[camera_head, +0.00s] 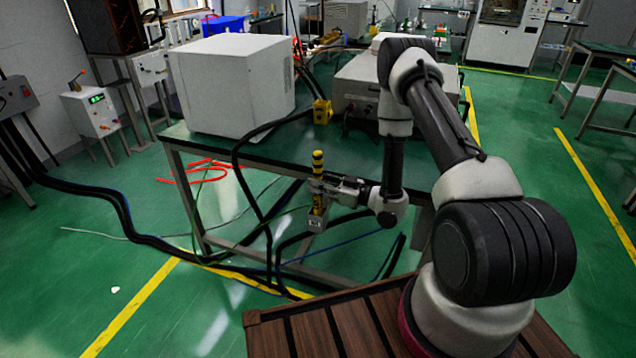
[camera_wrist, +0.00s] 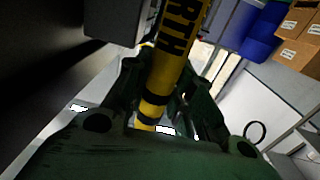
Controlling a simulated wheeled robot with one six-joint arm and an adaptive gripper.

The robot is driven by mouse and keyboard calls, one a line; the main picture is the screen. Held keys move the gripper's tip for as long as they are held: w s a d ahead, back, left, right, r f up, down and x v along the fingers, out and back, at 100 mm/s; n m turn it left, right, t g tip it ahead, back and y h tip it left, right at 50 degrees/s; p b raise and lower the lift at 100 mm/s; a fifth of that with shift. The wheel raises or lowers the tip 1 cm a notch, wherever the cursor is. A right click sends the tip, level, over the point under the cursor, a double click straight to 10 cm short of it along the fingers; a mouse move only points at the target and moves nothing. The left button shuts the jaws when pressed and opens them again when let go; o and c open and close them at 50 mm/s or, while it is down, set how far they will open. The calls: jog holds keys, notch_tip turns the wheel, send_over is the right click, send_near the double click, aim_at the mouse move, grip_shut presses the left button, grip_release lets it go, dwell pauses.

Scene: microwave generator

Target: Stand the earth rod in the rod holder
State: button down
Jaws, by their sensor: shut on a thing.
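The earth rod (camera_head: 318,163) is yellow with black bands and stands about upright in front of the table's front edge in the head view. In the wrist view the rod (camera_wrist: 170,50), with black lettering on it, runs up between the fingers. My gripper (camera_head: 322,190) is shut on the rod around its middle; in the wrist view its dark fingers (camera_wrist: 158,100) lie on either side of it. A small pale grey piece shows at the rod's lower end; I cannot tell whether it is part of the rod.
The green-topped table (camera_head: 262,148) carries a white box (camera_head: 232,85) and a grey case (camera_head: 362,82). Black cables (camera_head: 240,170) hang over its front edge and run across the floor. Red cable (camera_head: 205,165) lies below the table. Open green floor (camera_head: 190,300) is at the front left.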

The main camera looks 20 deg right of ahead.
jog(key=shift+f, duration=0.15)
jog(key=c, duration=1.1)
grip_release()
jog(key=shift+c, duration=0.2)
jog(key=v, duration=1.2)
jog(key=shift+s, duration=0.1)
